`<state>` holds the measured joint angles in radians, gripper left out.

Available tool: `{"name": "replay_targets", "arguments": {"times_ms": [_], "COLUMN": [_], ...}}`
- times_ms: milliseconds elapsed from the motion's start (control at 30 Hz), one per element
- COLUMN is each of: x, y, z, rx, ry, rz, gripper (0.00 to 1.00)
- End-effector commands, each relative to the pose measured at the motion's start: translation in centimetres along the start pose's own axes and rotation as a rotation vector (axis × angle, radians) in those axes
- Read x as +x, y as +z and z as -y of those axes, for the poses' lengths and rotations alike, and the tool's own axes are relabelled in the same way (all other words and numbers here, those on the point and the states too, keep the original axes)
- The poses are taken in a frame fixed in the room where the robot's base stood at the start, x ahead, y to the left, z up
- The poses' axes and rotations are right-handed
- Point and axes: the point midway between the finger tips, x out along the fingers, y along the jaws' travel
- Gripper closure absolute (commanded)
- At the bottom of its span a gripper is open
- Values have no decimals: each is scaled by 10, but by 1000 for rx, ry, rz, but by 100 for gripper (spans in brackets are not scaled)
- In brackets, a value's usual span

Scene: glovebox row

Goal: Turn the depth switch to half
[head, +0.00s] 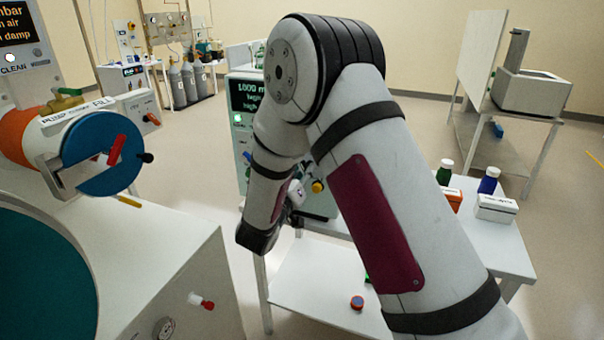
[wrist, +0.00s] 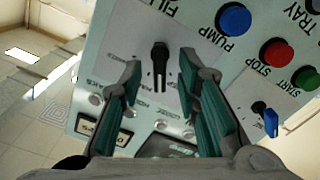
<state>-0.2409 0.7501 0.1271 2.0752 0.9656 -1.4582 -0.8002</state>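In the wrist view a black rotary switch (wrist: 158,62) sits on a pale panel (wrist: 205,72), its bar running roughly up and down in the picture. Small printing around it is rotated and hard to read. A second switch, with a blue handle (wrist: 270,122), is at the right. I cannot read which one is marked depth. My gripper (wrist: 159,66) is open, its two teal fingers on either side of the black switch with gaps showing. In the head view the gripper is mostly hidden by my arm, at the front of the machine (head: 242,120) with a dark display.
A blue PUMP button (wrist: 233,19), red STOP button (wrist: 277,53) and green START button (wrist: 306,78) lie right of the fingers. A white table (head: 490,235) with bottles and boxes stands right of my arm. A white cabinet (head: 150,265) is at the left.

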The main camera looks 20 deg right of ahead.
Motion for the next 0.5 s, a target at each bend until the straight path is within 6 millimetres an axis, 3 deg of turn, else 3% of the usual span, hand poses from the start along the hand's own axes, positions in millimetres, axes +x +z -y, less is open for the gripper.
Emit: {"name": "replay_targets", "arguments": {"times_ms": [67, 200, 500], "x": [0, 0, 0], "y": [0, 0, 0], "z": [0, 0, 0], "rx": [0, 0, 26], "ry": [0, 0, 0], "rz": [0, 0, 0], "gripper": [70, 99, 100]}}
